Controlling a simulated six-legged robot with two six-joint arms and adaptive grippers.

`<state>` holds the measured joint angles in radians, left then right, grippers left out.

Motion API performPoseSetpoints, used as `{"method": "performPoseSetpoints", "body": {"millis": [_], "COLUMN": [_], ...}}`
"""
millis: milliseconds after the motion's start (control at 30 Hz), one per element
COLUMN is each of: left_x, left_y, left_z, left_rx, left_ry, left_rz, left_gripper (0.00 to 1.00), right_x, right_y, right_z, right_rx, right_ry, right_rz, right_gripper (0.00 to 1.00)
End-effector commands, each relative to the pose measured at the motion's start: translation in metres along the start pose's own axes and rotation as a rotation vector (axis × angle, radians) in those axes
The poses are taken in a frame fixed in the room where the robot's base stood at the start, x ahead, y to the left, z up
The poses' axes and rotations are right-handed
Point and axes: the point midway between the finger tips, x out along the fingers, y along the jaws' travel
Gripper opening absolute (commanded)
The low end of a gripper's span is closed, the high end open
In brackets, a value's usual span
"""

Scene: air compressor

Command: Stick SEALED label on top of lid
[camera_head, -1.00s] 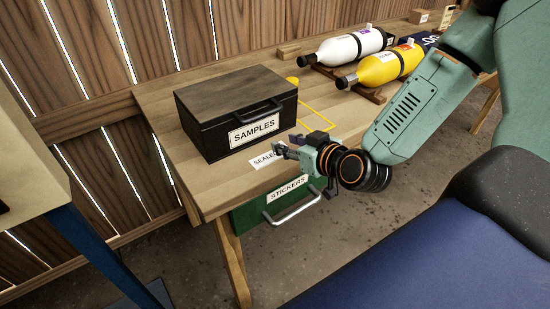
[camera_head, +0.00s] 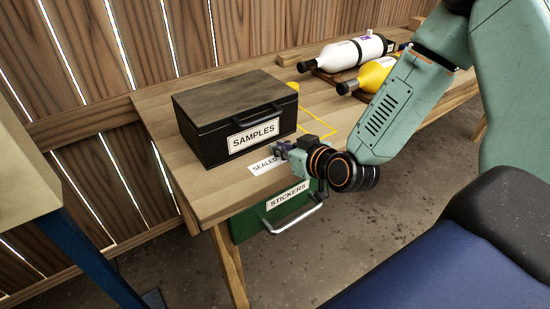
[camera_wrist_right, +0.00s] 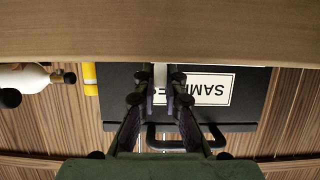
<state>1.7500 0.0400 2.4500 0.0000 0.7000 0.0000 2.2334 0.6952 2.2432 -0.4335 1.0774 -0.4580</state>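The white SEALED label (camera_head: 264,166) lies on the wooden bench top near its front edge, its right end partly hidden by my right gripper. The dark lidded box (camera_head: 210,144) marked SAMPLES stands behind it, with a brown, closed, bare lid (camera_head: 228,92) and a front handle. My right gripper (camera_head: 278,151) is just above the label's right end, in front of the box. In the upside-down wrist view, the right gripper's fingertips (camera_wrist_right: 161,74) stand apart, with a pale strip between them; I cannot tell if they touch the label. My left gripper is not in view.
A green STICKERS drawer (camera_head: 258,219) with a metal handle (camera_head: 298,218) hangs under the bench front. A white cylinder (camera_head: 350,54) and a yellow cylinder (camera_head: 376,75) lie at the back right. A yellow outline (camera_head: 322,124) marks the bench right of the box.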

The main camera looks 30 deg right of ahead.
Motion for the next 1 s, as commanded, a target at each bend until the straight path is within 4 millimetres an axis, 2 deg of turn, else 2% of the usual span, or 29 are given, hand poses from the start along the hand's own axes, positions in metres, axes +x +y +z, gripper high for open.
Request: {"method": "performPoseSetpoints", "body": {"millis": [400, 600, 967, 1000], "left_x": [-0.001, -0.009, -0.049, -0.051], "left_y": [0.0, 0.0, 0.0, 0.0], "left_z": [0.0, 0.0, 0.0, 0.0], "left_rx": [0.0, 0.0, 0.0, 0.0], "left_ry": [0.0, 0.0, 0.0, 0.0], "left_rz": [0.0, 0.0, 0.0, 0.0], "left_gripper": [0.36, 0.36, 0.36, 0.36], "right_x": [-0.001, -0.008, -0.033, -0.038], "right_y": [0.0, 0.0, 0.0, 0.001], "right_z": [0.0, -0.007, -0.071, -0.065], "right_rx": [0.001, 0.002, 0.003, 0.008], "right_ry": [-0.002, -0.002, 0.003, -0.003], "right_rz": [0.001, 0.0, 0.001, 0.001], "right_gripper": [0.0, 0.0, 0.0, 0.0]}}
